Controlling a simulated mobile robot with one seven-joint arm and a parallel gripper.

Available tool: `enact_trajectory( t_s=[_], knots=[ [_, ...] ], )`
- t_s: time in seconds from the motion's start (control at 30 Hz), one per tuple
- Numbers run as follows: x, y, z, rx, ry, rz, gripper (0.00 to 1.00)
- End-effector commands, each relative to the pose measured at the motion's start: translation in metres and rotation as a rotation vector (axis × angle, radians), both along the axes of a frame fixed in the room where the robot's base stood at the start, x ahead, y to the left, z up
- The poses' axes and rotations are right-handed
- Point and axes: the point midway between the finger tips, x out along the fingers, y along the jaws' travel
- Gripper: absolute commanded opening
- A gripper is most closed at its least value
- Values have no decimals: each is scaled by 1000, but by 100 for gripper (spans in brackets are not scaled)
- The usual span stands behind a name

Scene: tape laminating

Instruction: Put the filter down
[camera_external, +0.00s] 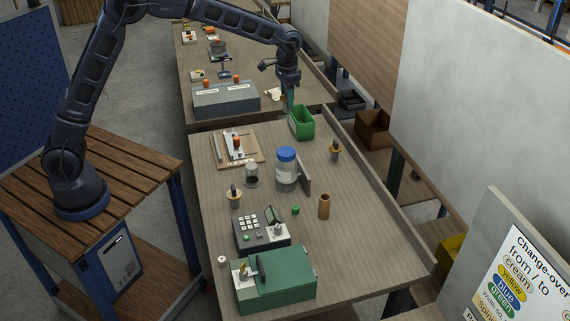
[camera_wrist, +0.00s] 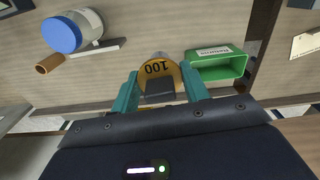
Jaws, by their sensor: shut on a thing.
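My gripper (camera_external: 288,106) hangs pointing down near the gap between the near and far benches, just behind the green bin (camera_external: 303,124). In the wrist view my gripper (camera_wrist: 160,72) has its two teal fingers closed on the filter (camera_wrist: 157,69), a round amber piece marked "100". The filter is partly hidden by a dark block between the fingers. In the wrist view the green bin (camera_wrist: 236,68), with a white label, lies just right of the fingers. The filter cannot be made out in the external view.
A blue-lidded jar (camera_external: 286,170) stands on the near bench beside a grey upright plate (camera_external: 304,172). A brown tube (camera_external: 324,206), a green machine (camera_external: 280,280) and a board (camera_external: 237,146) are also there. A grey box (camera_external: 226,101) is on the far bench.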

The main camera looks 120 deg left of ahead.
Motion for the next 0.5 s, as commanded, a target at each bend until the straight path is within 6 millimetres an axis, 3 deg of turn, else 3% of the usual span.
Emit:
enact_trajectory(
  t_s=[0.13, 0.23, 0.5],
  knots=[
    [12, 1, 8, 0, 0, -3, 22],
    [35, 3, 10, 1, -1, -11, 22],
    [136, -1, 13, 2, 1, -36, 22]
  ],
)
